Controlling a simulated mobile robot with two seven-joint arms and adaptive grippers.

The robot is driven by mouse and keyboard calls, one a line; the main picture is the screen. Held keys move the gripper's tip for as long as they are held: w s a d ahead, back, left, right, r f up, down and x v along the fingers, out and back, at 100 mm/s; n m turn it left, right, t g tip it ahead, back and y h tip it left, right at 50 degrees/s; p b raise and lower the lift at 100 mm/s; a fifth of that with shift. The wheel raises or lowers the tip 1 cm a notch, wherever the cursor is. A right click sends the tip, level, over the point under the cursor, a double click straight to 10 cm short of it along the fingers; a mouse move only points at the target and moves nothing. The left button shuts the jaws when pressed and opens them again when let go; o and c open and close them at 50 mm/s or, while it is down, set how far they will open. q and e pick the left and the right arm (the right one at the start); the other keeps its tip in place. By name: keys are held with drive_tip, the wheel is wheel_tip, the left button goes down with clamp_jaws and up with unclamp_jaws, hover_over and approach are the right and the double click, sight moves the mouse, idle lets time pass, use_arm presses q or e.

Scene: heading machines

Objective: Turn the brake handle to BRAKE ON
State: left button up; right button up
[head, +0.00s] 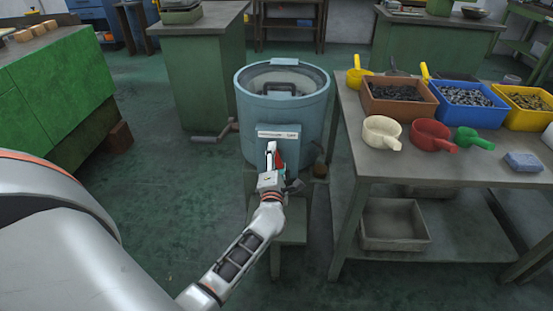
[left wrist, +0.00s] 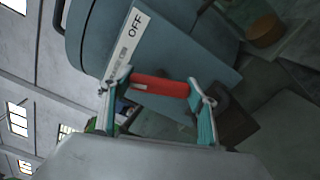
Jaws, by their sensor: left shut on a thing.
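A round blue-grey machine (head: 255,115) stands at the centre of the head view. A white label plate (head: 279,134) is on its front; in the left wrist view the word OFF can be read on the plate (left wrist: 128,42). The red brake handle (head: 280,157) is just below the plate. My left gripper (head: 274,160) is at the front of the machine. In the left wrist view its fingers are on either side of the red handle (left wrist: 160,86), shut on it. The handle's pivot and its exact setting are hard to make out. My right gripper is not in view.
A workbench (head: 370,165) stands close on the right with bins of small parts, scoops and a blue sponge (head: 523,161). A grey tray (head: 394,225) is on its lower shelf. A green cabinet (head: 60,80) is on the left. The floor between is open.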

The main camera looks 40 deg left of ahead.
use_arm(q)
drive_tip(key=shift+n, duration=0.9)
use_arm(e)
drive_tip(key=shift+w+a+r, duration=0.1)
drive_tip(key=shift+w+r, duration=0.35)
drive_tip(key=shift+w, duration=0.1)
use_arm(q)
drive_tip(key=shift+n, duration=0.3)
drive_tip(key=o, duration=1.1)
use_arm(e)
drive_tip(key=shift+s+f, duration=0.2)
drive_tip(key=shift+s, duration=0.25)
use_arm(q)
drive_tip(key=shift+s+d, duration=0.1)
drive_tip(key=shift+s, duration=0.1)
drive_tip(key=v, duration=1.1)
drive_tip(key=shift+s+d, duration=0.1)
drive_tip(key=shift+s, duration=0.2)
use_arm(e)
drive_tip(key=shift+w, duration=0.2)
